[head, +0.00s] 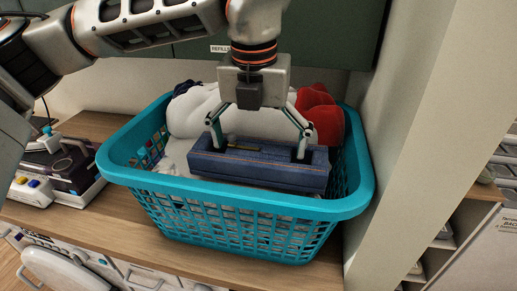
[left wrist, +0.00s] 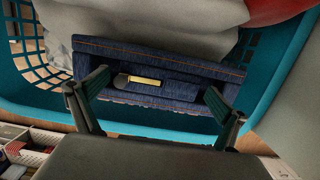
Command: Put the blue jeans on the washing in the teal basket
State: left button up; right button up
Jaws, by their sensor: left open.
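The teal basket (head: 250,205) stands on a wooden counter and holds white and red washing (head: 196,108). The folded blue jeans (head: 258,170) lie inside the basket, in front of the white washing, near the front rim. They also show in the left wrist view (left wrist: 158,62), with orange stitching and a yellowish tab on them. My left gripper (head: 259,145) is over the jeans, pointing down, its fingers open and spread along their length. In the left wrist view the open fingers (left wrist: 155,100) are at the near side of the jeans. My right gripper is not in view.
A light wall panel (head: 415,110) stands close to the basket's right side. Devices with a joystick (head: 48,142) sit on the wooden counter (head: 110,125) to the left. A dark green cabinet (head: 330,35) hangs behind the basket, and an open shelf (head: 440,240) is at the lower right.

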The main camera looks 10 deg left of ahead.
aim_at(257, 156)
pick_arm(q)
notch_tip(257, 156, up, 11)
jog(key=s, duration=0.1)
jog(key=shift+s+b, duration=0.3)
jog(key=shift+s, duration=0.05)
jog(key=shift+f, duration=0.1)
